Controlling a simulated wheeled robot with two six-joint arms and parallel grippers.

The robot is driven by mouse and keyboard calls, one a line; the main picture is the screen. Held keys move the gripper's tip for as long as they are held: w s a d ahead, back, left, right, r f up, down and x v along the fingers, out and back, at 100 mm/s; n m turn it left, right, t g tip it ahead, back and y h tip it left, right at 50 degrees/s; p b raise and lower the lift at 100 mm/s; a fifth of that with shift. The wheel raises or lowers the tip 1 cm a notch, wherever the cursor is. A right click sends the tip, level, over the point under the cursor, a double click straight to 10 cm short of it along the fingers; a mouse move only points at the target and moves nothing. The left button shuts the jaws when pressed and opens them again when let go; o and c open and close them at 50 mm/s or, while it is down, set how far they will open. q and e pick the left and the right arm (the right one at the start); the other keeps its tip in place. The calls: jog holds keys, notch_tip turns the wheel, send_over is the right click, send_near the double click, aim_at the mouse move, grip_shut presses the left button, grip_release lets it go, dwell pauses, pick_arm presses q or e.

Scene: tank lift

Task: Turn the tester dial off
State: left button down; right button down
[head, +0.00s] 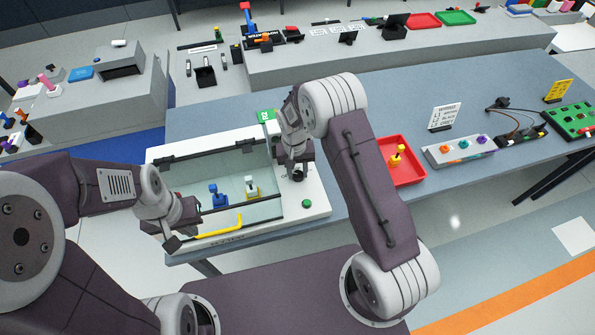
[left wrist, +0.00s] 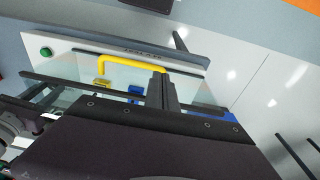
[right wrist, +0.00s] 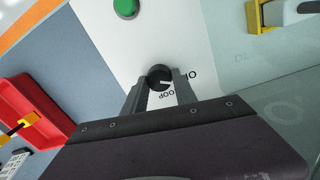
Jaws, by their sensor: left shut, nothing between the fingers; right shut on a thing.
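The tester (head: 318,200) is a white-topped box with a clear cover and a yellow handle (head: 222,232) at the cover's front. Its black dial (right wrist: 158,77) sits on the white panel right of the cover. Printed lettering stands beside the dial, upside down in the right wrist view and hard to read. My left gripper (left wrist: 162,80) is shut and empty near the yellow handle, at the tester's front left. I cannot tell whether it touches the handle.
A green button (head: 306,203) is on the tester panel, near the dial. A blue piece (head: 218,197) and a white-and-yellow piece (head: 251,188) show through the clear cover. A red tray (head: 412,172) with a yellow piece stands to the right on the table.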

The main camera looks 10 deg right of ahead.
aim_at(296, 174)
jog(key=shift+w+r, duration=0.1)
jog(key=c, duration=1)
grip_release()
notch_tip(296, 174, up, 9)
jog(key=b, duration=0.2)
jog(key=shift+a, duration=0.25)
